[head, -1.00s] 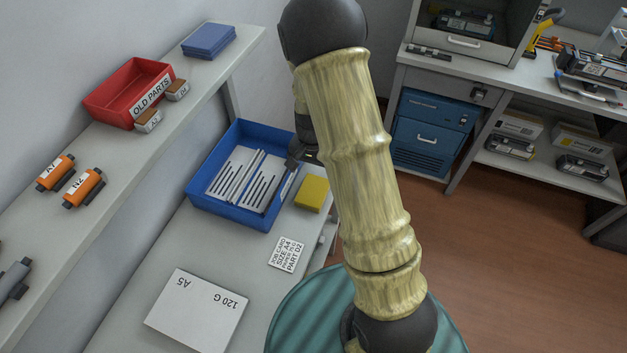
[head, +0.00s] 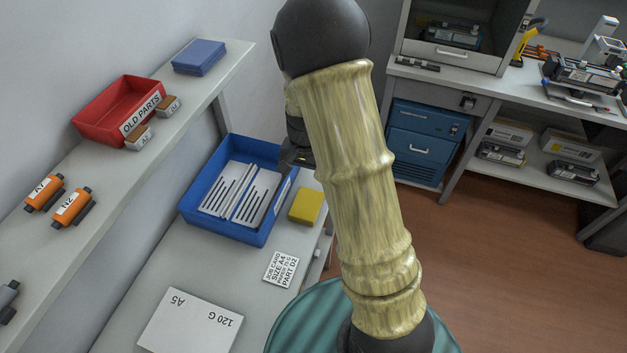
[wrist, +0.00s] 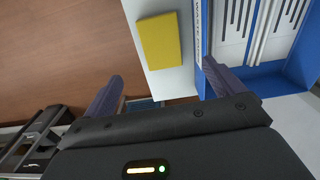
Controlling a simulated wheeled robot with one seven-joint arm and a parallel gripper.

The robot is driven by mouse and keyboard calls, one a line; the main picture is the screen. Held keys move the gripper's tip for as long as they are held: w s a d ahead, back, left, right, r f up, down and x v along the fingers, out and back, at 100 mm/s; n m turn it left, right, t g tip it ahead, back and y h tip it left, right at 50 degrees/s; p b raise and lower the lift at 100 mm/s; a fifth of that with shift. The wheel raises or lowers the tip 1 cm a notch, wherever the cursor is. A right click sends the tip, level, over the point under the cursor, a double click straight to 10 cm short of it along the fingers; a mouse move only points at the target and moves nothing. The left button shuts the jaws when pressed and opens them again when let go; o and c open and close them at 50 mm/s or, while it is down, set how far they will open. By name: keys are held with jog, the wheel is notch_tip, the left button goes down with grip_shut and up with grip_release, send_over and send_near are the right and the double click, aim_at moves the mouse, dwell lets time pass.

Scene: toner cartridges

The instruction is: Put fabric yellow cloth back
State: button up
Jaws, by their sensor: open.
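A folded yellow cloth (head: 306,206) lies flat on the lower bench, just right of the blue bin. In the wrist view the yellow cloth (wrist: 160,40) lies ahead of my fingers, near the bench edge. My gripper (wrist: 162,88) is open and empty, its two dark fingers spread apart. It is apart from the cloth. In the head view my gripper (head: 298,156) is mostly hidden behind my arm, near the right wall of the blue bin.
The blue bin (head: 203,230) holds white slotted parts. A job card (head: 281,269) and white paper pack (head: 190,322) lie on the bench. The shelf carries a red OLD PARTS tray (head: 88,130), a folded blue cloth (head: 199,57) and orange cartridges (head: 45,194).

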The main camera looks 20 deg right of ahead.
jog(key=s+r+n+t, duration=0.2)
jog(key=s+r+n, duration=0.5)
jog(key=s+r, duration=0.3)
jog(key=s, duration=0.4)
jog(key=shift+d+t, duration=0.15)
jog(key=shift+t, duration=0.15)
jog(key=shift+w, duration=0.1)
